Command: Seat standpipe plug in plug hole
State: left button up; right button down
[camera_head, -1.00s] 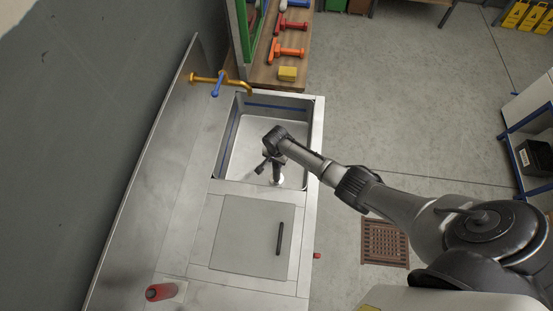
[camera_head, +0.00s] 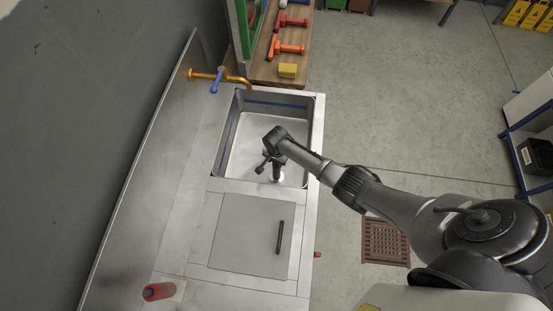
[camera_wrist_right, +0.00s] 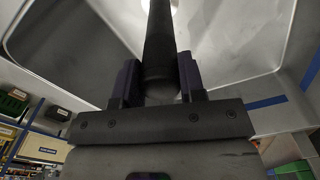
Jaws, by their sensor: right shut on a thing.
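My right gripper (camera_wrist_right: 160,78) is shut on a dark, round standpipe plug (camera_wrist_right: 159,40). In the right wrist view the plug runs from between the two fingers to the top edge, where its far end is cut off. In the head view my right arm reaches over the steel sink (camera_head: 246,140), with my right gripper (camera_head: 275,166) low at its near right part. A small pale shape shows below the gripper there; I cannot tell if it is the plug's end or the plug hole. The plug hole is not clearly seen. My left gripper is not in view.
A yellow tap (camera_head: 236,80) with a blue lever stands at the sink's far left. A grey panel with a black handle (camera_head: 280,236) lies in front of the sink. A red bottle (camera_head: 158,291) stands near left. Orange and red tools (camera_head: 287,46) lie on the wooden bench behind.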

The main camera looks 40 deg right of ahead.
jog(key=shift+f, duration=0.35)
jog(key=c, duration=0.6)
grip_release()
jog(key=shift+r+p, duration=1)
jog(key=shift+r, duration=5.9)
